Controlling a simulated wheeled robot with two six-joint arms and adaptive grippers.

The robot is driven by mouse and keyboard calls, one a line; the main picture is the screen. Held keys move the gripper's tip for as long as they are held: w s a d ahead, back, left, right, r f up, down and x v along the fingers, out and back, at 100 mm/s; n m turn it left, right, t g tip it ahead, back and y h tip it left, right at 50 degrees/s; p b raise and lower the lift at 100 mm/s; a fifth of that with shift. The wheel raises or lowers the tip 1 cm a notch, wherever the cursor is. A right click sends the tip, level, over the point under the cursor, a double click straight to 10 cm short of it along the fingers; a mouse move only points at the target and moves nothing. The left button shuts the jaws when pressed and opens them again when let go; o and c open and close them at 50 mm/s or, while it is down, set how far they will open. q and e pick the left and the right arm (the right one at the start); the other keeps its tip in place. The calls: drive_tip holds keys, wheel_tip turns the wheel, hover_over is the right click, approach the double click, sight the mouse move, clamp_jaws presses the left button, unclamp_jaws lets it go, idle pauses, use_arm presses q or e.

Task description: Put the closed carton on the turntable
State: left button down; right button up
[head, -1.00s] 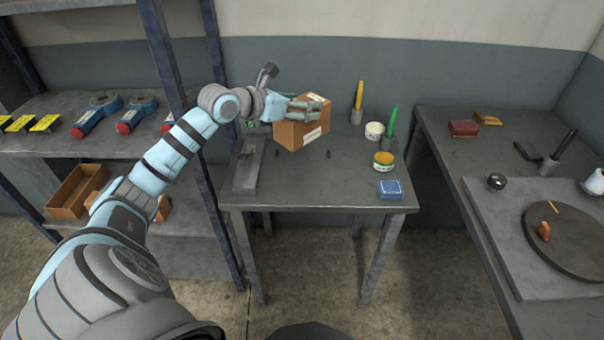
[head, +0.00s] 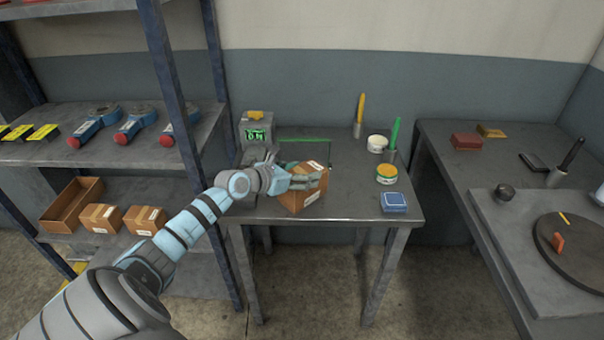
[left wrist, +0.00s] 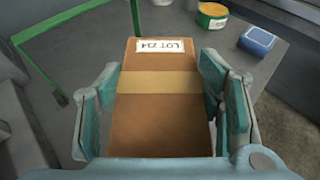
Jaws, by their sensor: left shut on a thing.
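The closed brown carton (head: 312,199) has tape and a white label reading like "LOT 224" in the left wrist view (left wrist: 160,108). My left gripper (head: 303,181) is shut on it, one finger on each side, and holds it slightly tilted near the front edge of the middle table. I cannot tell if its underside touches the table. The turntable (head: 582,262) is a dark round disc on a grey slab on the right table, cut off by the picture's edge. My right gripper is not in view.
A floor gap separates this table from the right table (head: 450,185). Shelves with cartons (head: 145,220) stand left.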

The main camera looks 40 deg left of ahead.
use_arm(q)
drive_tip(key=shift+c, duration=2.3)
unclamp_jaws()
drive_tip(key=shift+r, duration=0.15)
drive_tip(key=p+v, duration=0.7)
drive_tip(key=v, duration=0.5)
drive_tip(key=shift+p, duration=0.35)
